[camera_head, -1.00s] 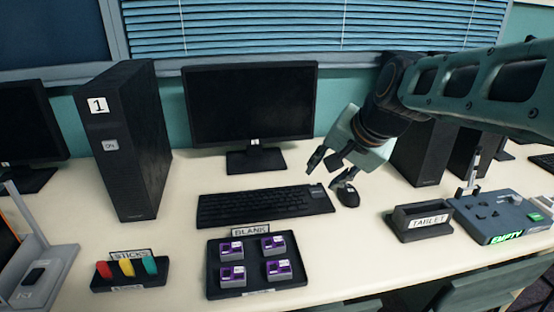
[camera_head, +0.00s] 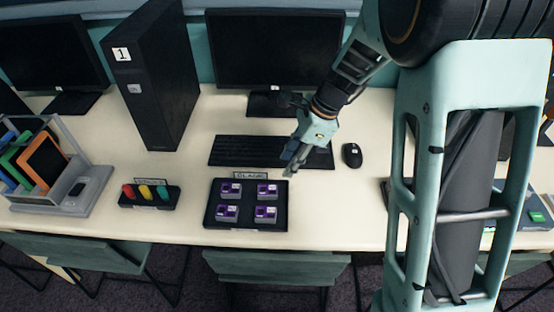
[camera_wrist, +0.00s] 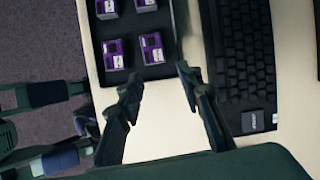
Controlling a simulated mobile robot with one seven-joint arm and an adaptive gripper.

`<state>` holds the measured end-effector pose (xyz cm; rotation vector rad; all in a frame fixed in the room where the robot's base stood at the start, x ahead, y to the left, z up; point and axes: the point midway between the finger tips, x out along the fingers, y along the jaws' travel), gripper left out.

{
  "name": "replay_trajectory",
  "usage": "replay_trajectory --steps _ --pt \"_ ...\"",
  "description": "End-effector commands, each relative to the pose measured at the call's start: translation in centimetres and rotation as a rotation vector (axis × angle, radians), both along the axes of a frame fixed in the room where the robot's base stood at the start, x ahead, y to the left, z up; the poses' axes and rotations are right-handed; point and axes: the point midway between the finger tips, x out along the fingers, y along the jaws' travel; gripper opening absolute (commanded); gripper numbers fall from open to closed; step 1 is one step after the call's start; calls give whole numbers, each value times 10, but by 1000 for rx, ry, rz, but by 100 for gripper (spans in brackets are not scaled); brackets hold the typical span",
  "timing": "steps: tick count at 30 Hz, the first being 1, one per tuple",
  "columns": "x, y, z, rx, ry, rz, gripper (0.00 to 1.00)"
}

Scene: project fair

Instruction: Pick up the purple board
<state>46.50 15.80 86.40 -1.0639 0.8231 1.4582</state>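In the wrist view the purple boards (camera_wrist: 152,47) show at the top left, in the black tray (camera_wrist: 170,70). My gripper (camera_head: 291,167) is above the desk, by the tray's upper right corner and in front of the keyboard. In the wrist view my gripper (camera_wrist: 158,80) has its two fingers spread apart with nothing between them. It is apart from the boards.
A keyboard (camera_head: 240,150) lies behind the tray, with a mouse (camera_head: 351,154) to its right. A holder with coloured sticks (camera_head: 146,194) stands left of the tray. A monitor (camera_head: 272,50) and a black computer tower (camera_head: 152,80) stand behind. Chairs are in front.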

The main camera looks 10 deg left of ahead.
Motion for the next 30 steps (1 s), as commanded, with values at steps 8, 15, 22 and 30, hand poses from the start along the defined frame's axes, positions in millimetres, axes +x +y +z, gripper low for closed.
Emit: replay_trajectory --steps 8,15,22,30 --pt "-11 14 -19 22 75 -53 33" --pt "-12 28 -54 20 72 -50 33" --pt "-12 38 -68 19 71 -50 33" --pt "-14 58 -102 19 70 -50 33"
